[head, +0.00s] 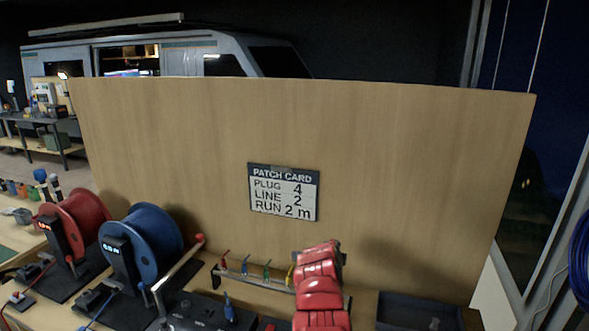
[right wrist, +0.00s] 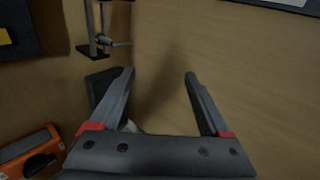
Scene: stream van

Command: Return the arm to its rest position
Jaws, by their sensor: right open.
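My right arm (head: 320,288), red, rises from the bottom middle of the head view in front of the wooden panel. Its fingers are mostly hidden behind its own links there. In the right wrist view my right gripper (right wrist: 159,74) is open, with two dark fingers apart and nothing between them. It faces the plain wood surface. My left gripper does not show in either view.
A wooden panel (head: 400,150) with a patch card (head: 283,192) stands behind the bench. A red reel (head: 85,215), a blue reel (head: 158,235) and a rack of coloured leads (head: 250,277) are to the left. A dark tray (head: 420,310) is to the right.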

